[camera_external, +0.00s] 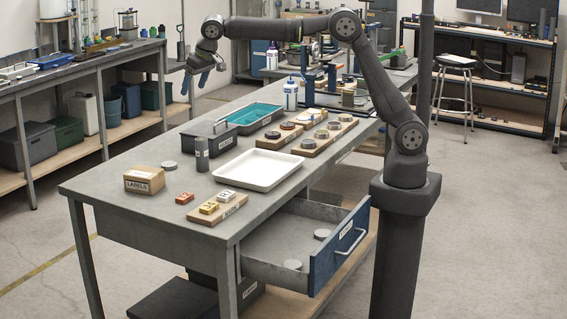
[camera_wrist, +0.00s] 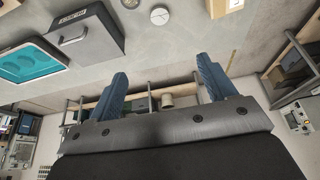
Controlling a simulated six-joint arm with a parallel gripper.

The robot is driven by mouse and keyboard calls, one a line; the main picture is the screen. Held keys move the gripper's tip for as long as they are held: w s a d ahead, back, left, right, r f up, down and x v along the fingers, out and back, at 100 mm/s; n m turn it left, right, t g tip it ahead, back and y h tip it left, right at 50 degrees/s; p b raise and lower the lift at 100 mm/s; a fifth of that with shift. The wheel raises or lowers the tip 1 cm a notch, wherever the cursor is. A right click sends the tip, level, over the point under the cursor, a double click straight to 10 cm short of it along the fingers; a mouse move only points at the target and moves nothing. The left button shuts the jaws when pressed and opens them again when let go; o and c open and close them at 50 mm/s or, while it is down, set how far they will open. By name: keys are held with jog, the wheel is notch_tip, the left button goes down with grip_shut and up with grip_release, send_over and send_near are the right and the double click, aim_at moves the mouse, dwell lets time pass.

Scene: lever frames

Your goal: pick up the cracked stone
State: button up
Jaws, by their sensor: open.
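Several grey round stones are in view, and I cannot tell from the external view which one is cracked. One stone (camera_external: 169,165) lies alone on the table behind the labels box; a round grey disc with dark marks, likely the same one, shows in the wrist view (camera_wrist: 159,15). Other stones sit on a wooden board (camera_external: 323,146), and two pale discs (camera_external: 292,265) lie in the open drawer. My gripper (camera_external: 196,84) is open and empty, high above and beyond the table's left edge; its two blue fingers also show apart in the wrist view (camera_wrist: 161,72).
A white tray (camera_external: 258,183), a dark lidded box (camera_external: 218,142), a teal tray (camera_external: 250,128), a dark cylinder (camera_external: 202,154) and a labels box (camera_external: 144,180) stand on the table. Small tagged blocks (camera_external: 209,207) lie in front. The blue-fronted drawer (camera_external: 339,245) is pulled out.

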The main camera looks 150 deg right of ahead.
jog(key=n, duration=0.2)
send_near(168, 164)
jog(key=shift+s+d+f+t, duration=0.2)
jog(key=shift+d+f+t, duration=0.2)
jog(key=shift+d+f, duration=0.6)
jog(key=shift+a+x, duration=0.15)
jog(key=shift+x, duration=1.25)
jog(key=shift+a+x, duration=0.2)
jog(key=shift+x, duration=1.2)
jog(key=shift+s+f, duration=0.1)
jog(key=shift+s, duration=0.15)
jog(key=shift+c, duration=0.5)
jog(key=c, duration=1)
